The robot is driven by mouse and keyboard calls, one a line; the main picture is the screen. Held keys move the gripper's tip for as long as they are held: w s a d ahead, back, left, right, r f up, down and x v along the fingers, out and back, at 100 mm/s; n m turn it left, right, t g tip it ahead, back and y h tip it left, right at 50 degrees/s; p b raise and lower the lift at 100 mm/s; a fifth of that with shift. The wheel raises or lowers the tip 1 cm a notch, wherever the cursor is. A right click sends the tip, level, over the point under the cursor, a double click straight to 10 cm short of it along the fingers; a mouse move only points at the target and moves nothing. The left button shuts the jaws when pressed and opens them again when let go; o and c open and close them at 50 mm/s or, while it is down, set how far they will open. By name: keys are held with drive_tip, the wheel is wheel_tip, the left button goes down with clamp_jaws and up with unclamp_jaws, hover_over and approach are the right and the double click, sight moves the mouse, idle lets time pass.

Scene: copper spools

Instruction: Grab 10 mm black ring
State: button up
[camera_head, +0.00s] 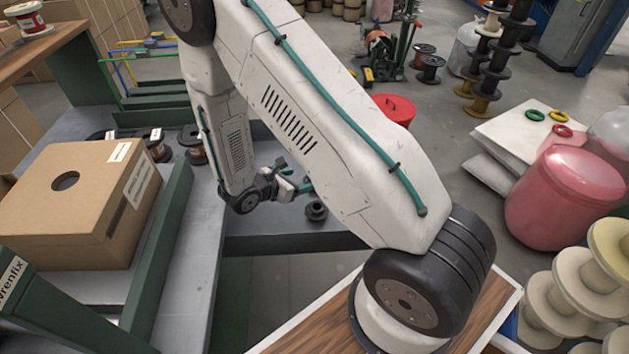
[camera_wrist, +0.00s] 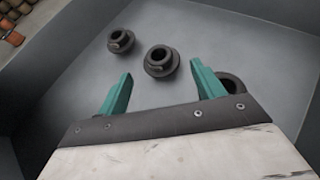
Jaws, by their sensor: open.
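Several dark rings lie on a grey surface in the wrist view. One black ring (camera_wrist: 161,61) lies ahead of my gripper, roughly in line with the gap between the fingers. A second black ring (camera_wrist: 120,41) lies farther off to the left. A third dark ring (camera_wrist: 231,84) is partly hidden behind the right finger. I cannot tell which one is the 10 mm ring. My gripper (camera_wrist: 160,85) has two teal fingers, spread apart with nothing between them. In the head view a black ring (camera_head: 316,211) lies on the grey bench to the right of my gripper (camera_head: 305,188).
A cardboard box (camera_head: 75,200) stands at the left of the bench. Dark spools (camera_head: 192,142) stand behind it. A green metal bar (camera_head: 160,250) runs along the box's right side. Grey walls bound the surface in the wrist view.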

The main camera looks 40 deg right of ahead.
sight(311, 179)
drive_tip(key=shift+f, duration=0.6)
drive_tip(key=x, duration=0.7)
drive_tip(key=shift+w+d, duration=0.2)
drive_tip(key=shift+d, duration=0.2)
drive_tip(key=shift+r, duration=0.1)
drive_tip(key=c, duration=1.1)
